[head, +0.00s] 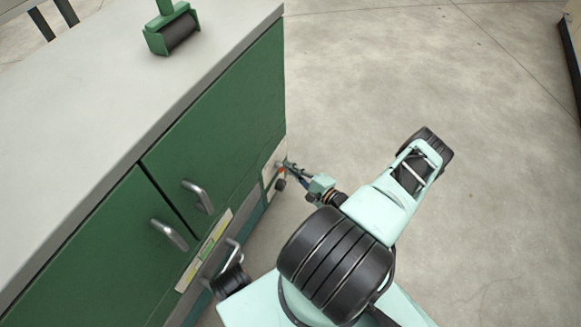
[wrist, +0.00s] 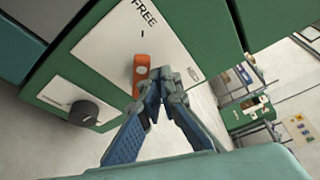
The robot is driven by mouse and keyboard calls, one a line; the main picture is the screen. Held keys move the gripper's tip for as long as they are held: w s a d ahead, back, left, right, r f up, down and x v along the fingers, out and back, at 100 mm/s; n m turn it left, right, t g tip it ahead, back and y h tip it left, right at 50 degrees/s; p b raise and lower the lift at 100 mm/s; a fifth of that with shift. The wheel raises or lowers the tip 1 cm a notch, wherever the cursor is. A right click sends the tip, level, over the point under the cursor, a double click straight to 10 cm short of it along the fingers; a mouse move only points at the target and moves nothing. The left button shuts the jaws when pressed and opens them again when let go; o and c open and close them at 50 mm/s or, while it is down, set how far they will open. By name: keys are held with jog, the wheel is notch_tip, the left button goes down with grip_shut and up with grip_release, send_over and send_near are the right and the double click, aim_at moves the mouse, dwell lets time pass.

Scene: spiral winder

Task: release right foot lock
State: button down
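The foot lock shows in the wrist view as an orange lever (wrist: 141,72) on a white panel (wrist: 125,40) marked FREE. The lever is a small orange spot in the head view (head: 281,171), low on the green cabinet's end. My gripper (wrist: 168,78) has its blue fingers drawn together at the tips, with no clear gap between them. The tips are at the lever's right side and partly overlap its edge in the picture. I cannot tell whether they touch it. My gripper also shows in the head view (head: 290,167), close to the panel.
A black knob (wrist: 84,113) sits on a second white panel to the lever's lower left. The green cabinet (head: 220,120) has metal handles (head: 198,196) and a grey top (head: 90,90). Open concrete floor (head: 480,150) lies to the right.

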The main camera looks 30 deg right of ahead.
jog(key=shift+s+a+f, duration=0.2)
jog(key=shift+a, duration=0.35)
notch_tip(320, 180, up, 10)
jog(key=d, duration=0.1)
jog(key=shift+w+r, duration=0.2)
dwell(0.4)
